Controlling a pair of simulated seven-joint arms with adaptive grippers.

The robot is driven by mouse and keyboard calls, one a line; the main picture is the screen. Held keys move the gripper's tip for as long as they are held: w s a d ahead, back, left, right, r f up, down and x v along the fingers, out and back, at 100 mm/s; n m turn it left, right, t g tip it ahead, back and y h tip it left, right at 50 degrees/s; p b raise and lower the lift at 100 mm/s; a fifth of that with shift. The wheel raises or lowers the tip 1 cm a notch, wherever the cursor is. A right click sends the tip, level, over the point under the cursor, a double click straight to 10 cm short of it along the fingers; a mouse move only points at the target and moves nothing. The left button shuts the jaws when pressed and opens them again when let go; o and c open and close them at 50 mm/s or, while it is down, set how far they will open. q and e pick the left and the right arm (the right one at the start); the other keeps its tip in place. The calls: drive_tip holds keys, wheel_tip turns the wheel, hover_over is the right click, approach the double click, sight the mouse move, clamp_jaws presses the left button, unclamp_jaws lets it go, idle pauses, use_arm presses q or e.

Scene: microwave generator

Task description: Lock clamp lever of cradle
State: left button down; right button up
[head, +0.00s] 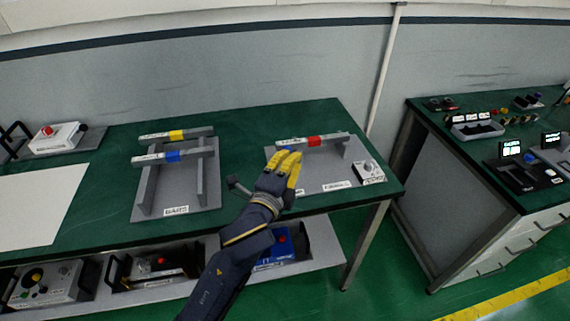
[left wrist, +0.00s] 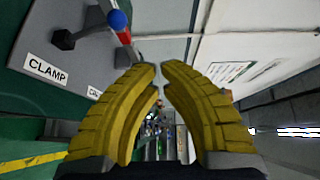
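The cradle is a grey base plate (head: 318,181) on the right of the green bench, with a bar carrying a red band (head: 314,141) across its upright. A blue ball knob (head: 284,149) shows at the bar's left, just behind my fingers. The knob also shows in the left wrist view (left wrist: 118,19), above and left of my fingertips. A CLAMP label (left wrist: 45,68) lies left of it. My left gripper (head: 290,156) has yellow fingers with tips nearly together, seemingly empty. It hides part of the cradle's left side. My right gripper is not in view.
A BARS rack (head: 178,211) holding bars with yellow and blue bands stands to the left. A small white box with a knob (head: 368,172) sits at the cradle's right end. Several devices sit on the lower shelf. Another bench (head: 445,118) stands at right beyond a gap.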

use_arm(q)
drive_tip(key=shift+s+a+r, duration=0.25)
drive_tip(key=shift+s+a, duration=0.05)
drive_tip(key=shift+s, duration=0.2)
drive_tip(key=shift+s+a+r, duration=0.25)
drive_tip(key=shift+s, duration=0.3)
drive_tip(key=shift+s+a+r, duration=0.25)
drive_tip(key=shift+s+a, duration=0.05)
drive_tip(key=shift+s, duration=0.2)
